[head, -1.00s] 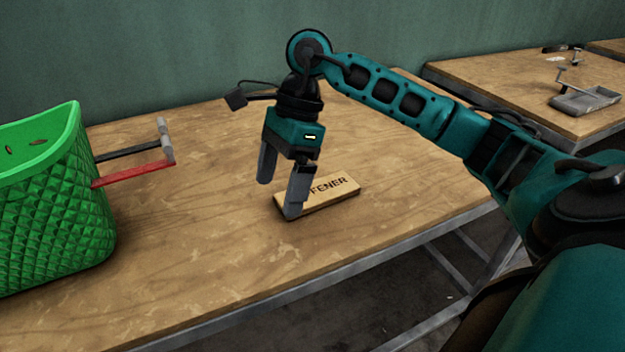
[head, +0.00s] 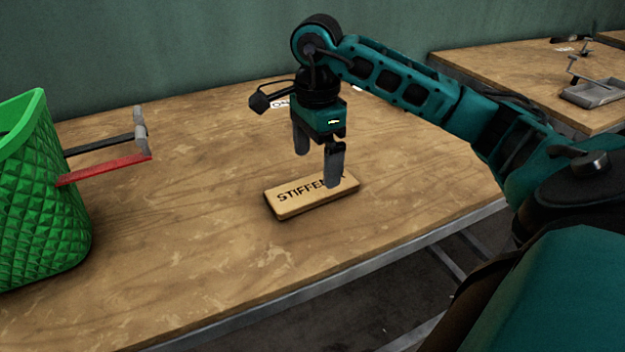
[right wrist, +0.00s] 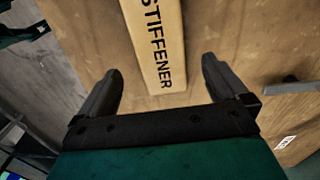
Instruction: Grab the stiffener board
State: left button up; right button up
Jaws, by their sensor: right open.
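The stiffener board (head: 300,200) is a small light-wood block with dark lettering, lying flat on the wooden table. My right gripper (head: 318,168) is open and points down over the board's far right part, with one finger in front of the end of the lettering. In the right wrist view the board (right wrist: 158,45) runs lengthwise between the lines of the two open fingers (right wrist: 162,85), with room on both sides; nothing is held. From these views I cannot tell the exact height of the fingertips over the board. My left gripper is not in view.
A green basket (head: 40,190) stands at the left of the table (head: 200,270). A tool with red and black handles (head: 105,170) lies beside it. A white label (head: 282,103) lies behind my right gripper. Another table (head: 520,85) with a grey metal tray (head: 592,95) stands at the right.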

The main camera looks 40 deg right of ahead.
aim_at(315, 185)
notch_tip(315, 185, down, 5)
jog(key=shift+a+f+b, duration=0.1)
jog(key=shift+f+b, duration=0.05)
jog(key=shift+b, duration=0.2)
jog(key=c, duration=1.1)
